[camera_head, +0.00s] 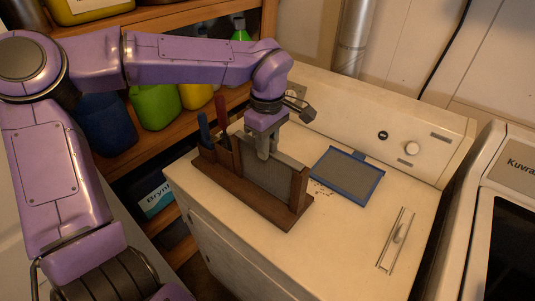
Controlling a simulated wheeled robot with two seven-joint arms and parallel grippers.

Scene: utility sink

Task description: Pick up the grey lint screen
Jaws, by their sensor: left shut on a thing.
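The grey lint screen (268,180) stands upright in a dark wooden rack (252,200) on top of the white dryer. My left gripper (264,153) reaches down over the rack from above and is shut on the screen's top edge. The screen is still between the rack's wooden posts, and its lower edge is hidden by the rack's base. A second screen with a blue frame (347,176) lies flat on the dryer top to the right of the rack, apart from it. My right gripper is not in view.
A blue-handled tool (204,129) and a red-handled tool (221,112) stand at the rack's left end. Dark specks lie by the blue-framed screen. The dryer's control panel (390,135) rises behind. Shelves with bottles (154,104) are at left. The dryer top's front right is mostly clear.

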